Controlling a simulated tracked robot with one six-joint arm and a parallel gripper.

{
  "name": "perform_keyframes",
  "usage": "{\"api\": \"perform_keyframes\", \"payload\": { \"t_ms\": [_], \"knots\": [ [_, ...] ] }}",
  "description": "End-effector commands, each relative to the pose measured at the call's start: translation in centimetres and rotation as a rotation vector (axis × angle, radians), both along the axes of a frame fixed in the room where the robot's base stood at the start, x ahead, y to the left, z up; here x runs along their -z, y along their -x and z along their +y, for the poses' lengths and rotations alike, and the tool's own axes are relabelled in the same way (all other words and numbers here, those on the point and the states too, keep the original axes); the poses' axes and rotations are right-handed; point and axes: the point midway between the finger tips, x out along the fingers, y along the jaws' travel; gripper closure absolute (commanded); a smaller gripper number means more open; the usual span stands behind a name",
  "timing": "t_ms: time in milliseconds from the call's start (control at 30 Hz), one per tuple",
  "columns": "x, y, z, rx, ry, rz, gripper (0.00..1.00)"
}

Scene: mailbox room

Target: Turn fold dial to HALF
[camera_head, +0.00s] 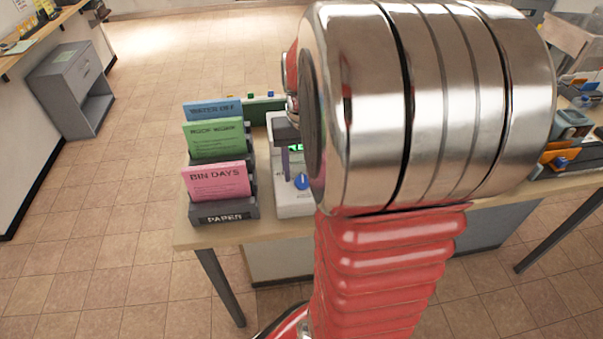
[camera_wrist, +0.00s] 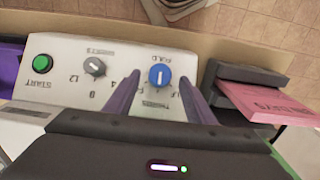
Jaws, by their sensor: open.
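The blue fold dial (camera_wrist: 159,77) sits on the pale control panel (camera_wrist: 70,60) of a machine. Its white mark runs nearly up and down in the wrist view. Lettering around it is upside down and partly hidden; I cannot surely read which setting the mark shows. My gripper (camera_wrist: 161,86) is open, with one purple finger on each side of the dial; I cannot tell whether they touch it. The dial also shows small in the head view (camera_head: 302,182), on the white machine (camera_head: 293,208), partly hidden by my arm.
A grey sheets dial (camera_wrist: 95,67) and a green start button (camera_wrist: 42,64) share the panel. A dark paper rack (camera_head: 226,212) with pink, green and blue sheets stands left of the machine on the table (camera_head: 190,236). My arm hides much of the table.

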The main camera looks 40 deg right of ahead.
Motion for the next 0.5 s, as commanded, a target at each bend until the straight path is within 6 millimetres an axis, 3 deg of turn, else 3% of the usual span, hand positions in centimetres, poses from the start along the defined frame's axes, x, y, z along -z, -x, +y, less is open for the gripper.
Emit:
{"api": "perform_keyframes", "payload": {
  "t_ms": [200, 500],
  "knots": [
    [1.8, 0.0, 0.0, 0.0, -0.001, 0.001, 0.5],
    [2.0, 0.0, 0.0, -0.001, 0.0, 0.0, 0.5]
  ]
}}
